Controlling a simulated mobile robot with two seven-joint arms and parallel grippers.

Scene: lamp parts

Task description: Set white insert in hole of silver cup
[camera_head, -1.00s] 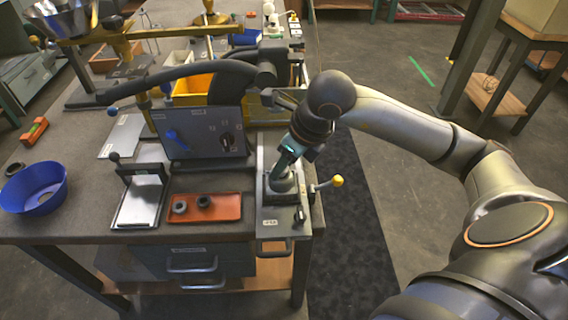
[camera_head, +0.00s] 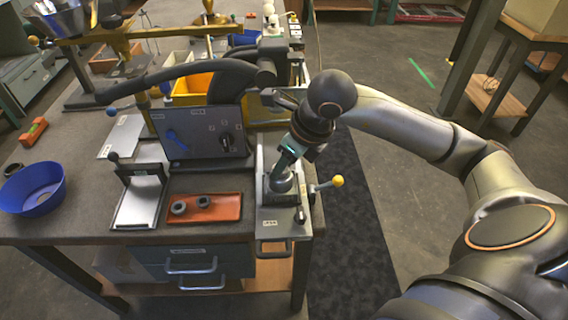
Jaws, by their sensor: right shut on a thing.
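My right arm comes in from the right, and its gripper (camera_head: 284,167) points down over a grey metal fixture plate at the bench's right end. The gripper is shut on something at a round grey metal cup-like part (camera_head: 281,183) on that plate. What it holds is hidden at this size, and I cannot make out the white insert. I cannot tell whether the insert is in the hole. My left gripper is not in view.
A lever with a yellow knob (camera_head: 338,181) sticks out right of the fixture. An orange tray (camera_head: 228,208) with two dark rings lies to its left. A control box (camera_head: 200,140) stands behind the tray. A blue bowl (camera_head: 50,204) sits at far left.

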